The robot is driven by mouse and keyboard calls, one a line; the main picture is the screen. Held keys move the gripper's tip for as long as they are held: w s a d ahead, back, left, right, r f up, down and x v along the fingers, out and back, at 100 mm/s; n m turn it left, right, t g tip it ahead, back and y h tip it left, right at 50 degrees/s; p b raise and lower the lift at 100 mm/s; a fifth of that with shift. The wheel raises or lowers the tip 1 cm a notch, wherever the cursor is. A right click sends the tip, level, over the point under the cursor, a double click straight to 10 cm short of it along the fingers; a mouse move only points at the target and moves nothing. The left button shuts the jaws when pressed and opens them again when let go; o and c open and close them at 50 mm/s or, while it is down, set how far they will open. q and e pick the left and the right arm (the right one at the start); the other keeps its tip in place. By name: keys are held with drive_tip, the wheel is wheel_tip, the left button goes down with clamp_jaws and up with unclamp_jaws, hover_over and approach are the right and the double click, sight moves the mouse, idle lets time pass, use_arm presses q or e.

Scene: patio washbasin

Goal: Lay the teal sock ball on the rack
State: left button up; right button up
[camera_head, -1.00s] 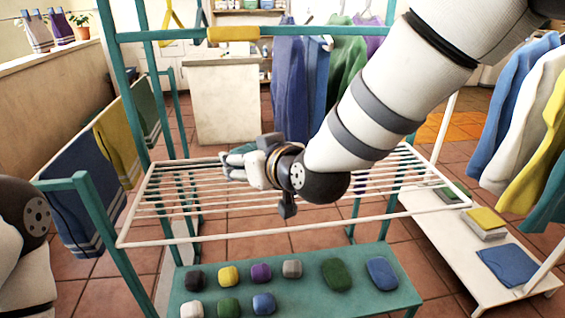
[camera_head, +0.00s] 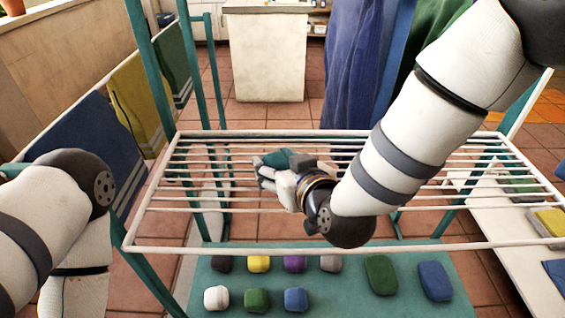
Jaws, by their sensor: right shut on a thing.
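The white wire rack (camera_head: 400,246) spans the middle of the view, with thin parallel bars in a frame. My right arm comes in from the upper right, and its gripper (camera_head: 270,170) is over the left-middle part of the rack. The gripper is shut on the teal sock ball (camera_head: 268,160), which is largely hidden by the fingers. The sock ball is at or just above the bars; I cannot tell whether it touches them. My left arm shows at the left edge, but its gripper is not in view.
Below the rack, a teal shelf (camera_head: 340,297) holds several rolled sock balls. Towels (camera_head: 85,145) hang at left; blue garments (camera_head: 350,70) hang behind. A white low bench (camera_head: 490,215) with folded cloths stands at right. Much of the rack is bare.

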drive_tip(key=shift+s+r, duration=0.2)
drive_tip(key=shift+s, duration=0.2)
drive_tip(key=shift+w+f, duration=0.2)
drive_tip(key=o, duration=1.1)
drive_tip(key=shift+o, duration=0.7)
drive_tip(key=shift+r, duration=0.1)
